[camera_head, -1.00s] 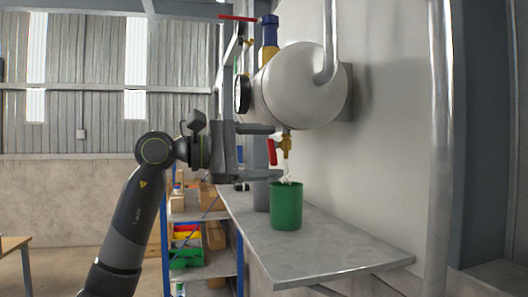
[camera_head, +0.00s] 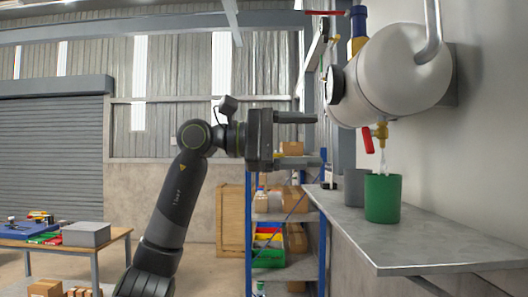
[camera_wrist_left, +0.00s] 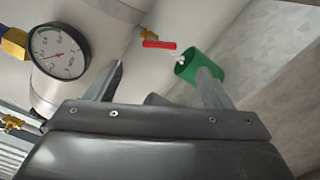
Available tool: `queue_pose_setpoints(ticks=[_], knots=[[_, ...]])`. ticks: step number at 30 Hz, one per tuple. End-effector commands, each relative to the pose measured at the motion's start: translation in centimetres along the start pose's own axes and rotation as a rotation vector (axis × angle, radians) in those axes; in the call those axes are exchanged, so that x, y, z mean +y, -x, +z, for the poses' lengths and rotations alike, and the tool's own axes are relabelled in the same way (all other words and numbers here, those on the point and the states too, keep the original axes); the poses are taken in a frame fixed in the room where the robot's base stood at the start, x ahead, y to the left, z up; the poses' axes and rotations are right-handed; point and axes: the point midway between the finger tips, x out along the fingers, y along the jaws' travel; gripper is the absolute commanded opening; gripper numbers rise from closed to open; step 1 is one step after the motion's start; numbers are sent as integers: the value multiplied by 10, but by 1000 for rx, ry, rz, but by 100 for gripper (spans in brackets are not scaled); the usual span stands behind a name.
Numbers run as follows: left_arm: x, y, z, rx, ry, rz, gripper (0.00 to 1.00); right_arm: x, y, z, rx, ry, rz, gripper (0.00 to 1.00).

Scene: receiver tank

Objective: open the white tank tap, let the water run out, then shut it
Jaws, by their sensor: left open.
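The white tank (camera_head: 392,78) is mounted on the wall at the upper right. Its brass tap (camera_head: 381,132) is underneath, with a red lever (camera_head: 368,141) hanging down. A pale stream of water (camera_head: 383,160) falls from the tap into the green container (camera_head: 383,199) on the grey shelf. My left gripper (camera_head: 318,140) is open and empty, left of the lever with a gap between them. In the left wrist view the red lever (camera_wrist_left: 160,44) and the green container (camera_wrist_left: 200,60) lie beyond the spread fingers. My right gripper is not in view.
A grey container (camera_head: 355,187) stands left of the green one on the grey shelf (camera_head: 430,240). A pressure gauge (camera_head: 335,83) is on the tank's left end. A blue rack (camera_head: 285,220) stands behind, and a table (camera_head: 90,245) is at the lower left.

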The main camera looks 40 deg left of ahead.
Motion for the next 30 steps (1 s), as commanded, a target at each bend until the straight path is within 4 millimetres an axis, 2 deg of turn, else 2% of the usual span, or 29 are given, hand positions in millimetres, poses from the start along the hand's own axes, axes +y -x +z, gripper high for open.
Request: queue_pose_setpoints(ticks=[1,6,12,17,30], knots=[[-3,12,-2,5,-1,3,75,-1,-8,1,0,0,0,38],[-2,44,-2,4,-1,3,75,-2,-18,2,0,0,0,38],[-1,68,0,1,-1,2,75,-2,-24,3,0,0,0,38],[0,73,0,-1,0,1,75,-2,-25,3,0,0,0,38],[0,73,0,-1,0,0,75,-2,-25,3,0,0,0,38]])
